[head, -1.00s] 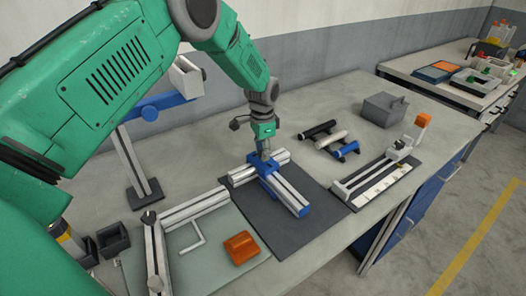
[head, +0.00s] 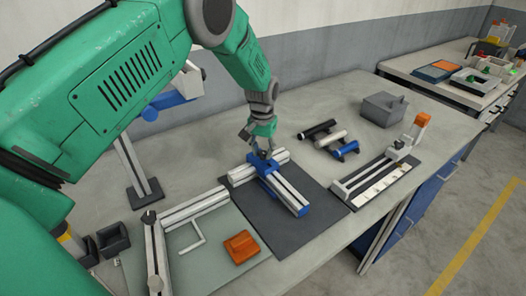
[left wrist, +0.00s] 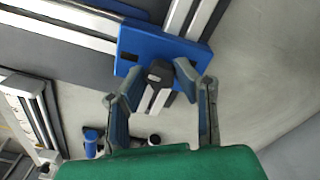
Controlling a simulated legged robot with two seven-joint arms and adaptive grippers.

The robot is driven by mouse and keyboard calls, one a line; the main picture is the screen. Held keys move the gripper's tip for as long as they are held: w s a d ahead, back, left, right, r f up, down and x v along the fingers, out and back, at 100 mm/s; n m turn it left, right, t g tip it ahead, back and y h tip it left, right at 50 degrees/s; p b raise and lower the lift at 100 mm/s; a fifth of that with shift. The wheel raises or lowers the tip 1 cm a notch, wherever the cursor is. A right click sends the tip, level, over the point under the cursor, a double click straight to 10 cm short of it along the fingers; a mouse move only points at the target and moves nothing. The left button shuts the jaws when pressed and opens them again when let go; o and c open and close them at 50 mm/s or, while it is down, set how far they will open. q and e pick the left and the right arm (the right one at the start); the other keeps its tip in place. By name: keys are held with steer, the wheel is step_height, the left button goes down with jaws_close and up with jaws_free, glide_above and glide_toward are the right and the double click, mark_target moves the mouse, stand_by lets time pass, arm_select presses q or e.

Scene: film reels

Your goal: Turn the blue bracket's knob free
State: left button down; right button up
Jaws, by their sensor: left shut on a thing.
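The blue bracket (head: 267,171) joins aluminium profiles on a dark mat (head: 248,210). In the left wrist view the bracket (left wrist: 140,42) shows as a blue plate with a dark knob (left wrist: 159,72) at its edge. My left gripper (head: 262,150) points down over the bracket from above. In the left wrist view its fingers (left wrist: 155,92) stand on either side of the knob, and it is shut on the knob. The fingers hide most of the knob in the head view. My right gripper is not in view.
An orange block (head: 241,246) and a profile corner (head: 195,207) lie at the front left. Black, white and blue rolls (head: 330,137) lie right of the bracket. A grey box (head: 384,109) stands behind, and a splicer-like rail device (head: 375,181) lies at right.

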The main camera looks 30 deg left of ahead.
mark_target(262, 152)
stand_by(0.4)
arm_select(q)
steer(key=c, duration=1.3)
jaws_free()
steer(key=shift+o, duration=0.2)
step_height(262, 152, up, 12)
steer(key=shift+f, duration=0.15)
